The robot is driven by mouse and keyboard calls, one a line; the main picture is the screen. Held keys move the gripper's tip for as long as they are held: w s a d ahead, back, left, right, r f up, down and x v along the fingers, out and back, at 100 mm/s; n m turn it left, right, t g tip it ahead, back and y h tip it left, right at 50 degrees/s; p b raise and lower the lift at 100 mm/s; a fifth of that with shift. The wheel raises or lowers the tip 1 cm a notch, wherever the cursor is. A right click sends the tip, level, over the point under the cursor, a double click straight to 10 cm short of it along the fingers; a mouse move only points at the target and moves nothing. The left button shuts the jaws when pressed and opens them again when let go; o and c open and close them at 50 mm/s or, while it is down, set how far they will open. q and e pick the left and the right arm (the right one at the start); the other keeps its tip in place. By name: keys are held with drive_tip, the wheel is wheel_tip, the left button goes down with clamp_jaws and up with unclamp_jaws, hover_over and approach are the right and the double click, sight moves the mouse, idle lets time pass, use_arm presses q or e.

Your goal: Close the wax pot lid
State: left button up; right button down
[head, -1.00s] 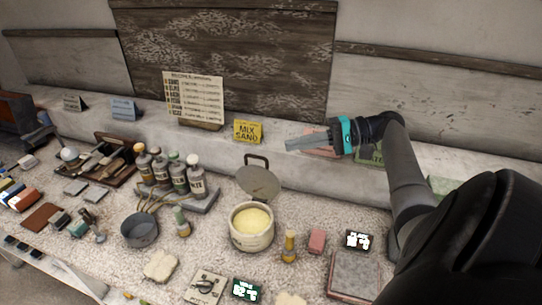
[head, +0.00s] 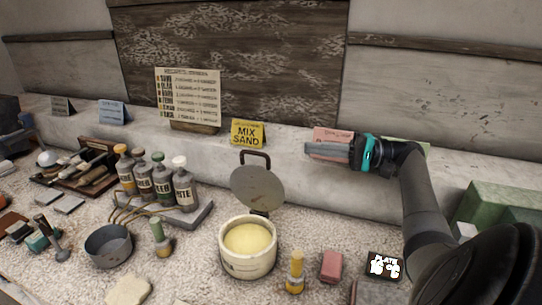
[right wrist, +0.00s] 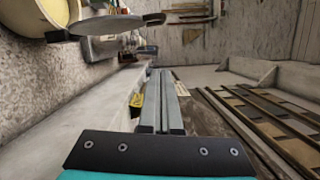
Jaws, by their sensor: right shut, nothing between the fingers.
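The wax pot (head: 247,262) is a cream pot with yellow wax inside, standing on the speckled bench in the head view. Its round grey lid (head: 257,190) stands open at the back of the pot, with a dark loop handle on its upper edge. In the right wrist view the lid shows edge-on (right wrist: 100,27) and part of the pot (right wrist: 50,18) shows at the top left. My right gripper (head: 308,150) is shut and empty, to the right of the lid and a little higher in the picture, apart from it. My left gripper is not in view.
Several bottles (head: 158,180) stand left of the pot, with a grey pan (head: 108,246) before them. A small yellow-topped tool (head: 296,272), a pink block (head: 331,266) and a plate display (head: 384,266) lie right of the pot. A yellow sign (head: 248,133) stands on the ledge behind.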

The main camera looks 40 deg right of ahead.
sight(257, 182)
drive_tip(key=w+a+r+p, duration=0.1)
drive_tip(key=w+a, duration=0.4)
drive_tip(key=a, duration=0.4)
drive_tip(key=shift+a+p, duration=0.35)
drive_tip(key=shift+a, duration=0.05)
drive_tip(key=shift+w, duration=0.15)
